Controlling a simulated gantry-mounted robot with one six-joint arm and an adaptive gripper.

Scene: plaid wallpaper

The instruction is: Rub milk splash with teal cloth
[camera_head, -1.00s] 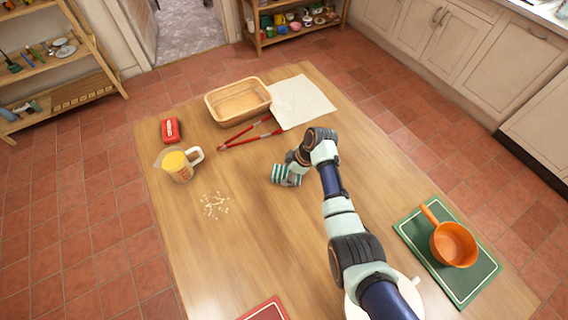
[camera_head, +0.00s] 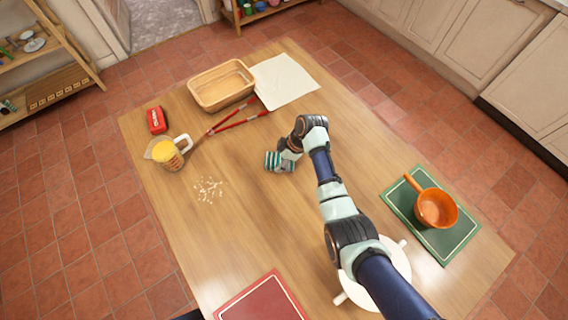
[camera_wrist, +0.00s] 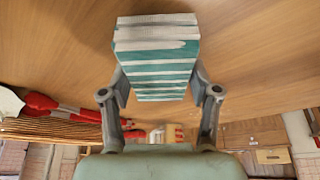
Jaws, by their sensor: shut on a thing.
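The teal and white striped cloth (camera_head: 276,161) is folded into a block and held at the end of my arm, near the middle of the table. My gripper (camera_wrist: 157,88) is shut on it, with a finger on each side in the wrist view, where the cloth (camera_wrist: 156,66) fills the upper middle. The milk splash (camera_head: 209,189) is a patch of small white spots on the bare wood, left of the cloth and apart from it. Whether the cloth touches the table is hard to tell.
Red tongs (camera_head: 238,122), a basket (camera_head: 222,103) and white paper (camera_head: 284,82) lie at the back. A red mat (camera_head: 262,300), white pot (camera_head: 398,262) and orange saucepan (camera_head: 436,208) are nearer.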

